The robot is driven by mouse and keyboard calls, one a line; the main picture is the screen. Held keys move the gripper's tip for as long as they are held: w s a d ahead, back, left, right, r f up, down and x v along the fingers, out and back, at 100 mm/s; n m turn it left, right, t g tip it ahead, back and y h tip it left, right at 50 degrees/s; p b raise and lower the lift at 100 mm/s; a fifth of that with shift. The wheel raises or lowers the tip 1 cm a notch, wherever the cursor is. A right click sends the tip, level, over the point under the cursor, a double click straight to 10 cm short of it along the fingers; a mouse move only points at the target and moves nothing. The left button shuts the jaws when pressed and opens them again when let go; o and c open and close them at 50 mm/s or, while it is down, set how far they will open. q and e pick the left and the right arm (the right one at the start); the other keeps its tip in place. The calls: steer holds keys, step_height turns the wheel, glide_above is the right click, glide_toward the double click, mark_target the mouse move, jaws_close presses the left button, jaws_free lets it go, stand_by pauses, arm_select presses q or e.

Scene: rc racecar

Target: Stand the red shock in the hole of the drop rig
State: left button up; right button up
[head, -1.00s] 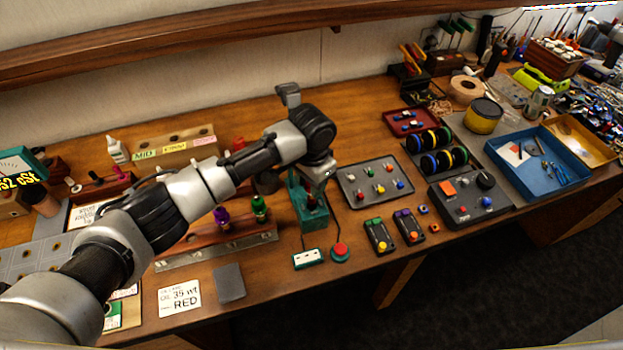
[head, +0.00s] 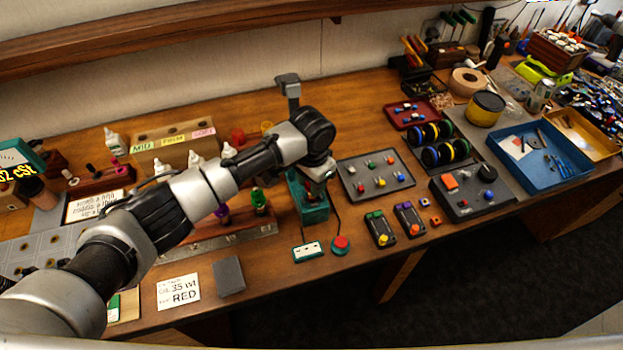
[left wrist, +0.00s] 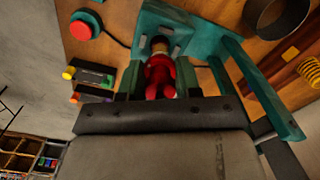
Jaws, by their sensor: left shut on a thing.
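The drop rig (head: 312,212) is a teal stand near the front middle of the bench in the head view. Its teal frame (left wrist: 258,85) also fills the upper part of the left wrist view. My left gripper (left wrist: 160,70) is directly over the rig and shut on the red shock (left wrist: 160,82). The shock's tan far end points at the rig's grey-marked block. I cannot tell whether that end is inside the hole. In the head view my left gripper (head: 318,172) hides most of the shock.
A red button (head: 340,243) and a small white-faced teal box (head: 308,251) sit in front of the rig, with cables. A grey tray of small coloured parts (head: 350,185) is to its right. A rack with purple and green shocks (head: 260,202) stands left.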

arm_select(q)
steer(key=o, duration=1)
step_height(320, 180, up, 11)
steer(key=b, duration=0.2)
steer(key=shift+b, duration=0.4)
steer(key=shift+f, duration=0.15)
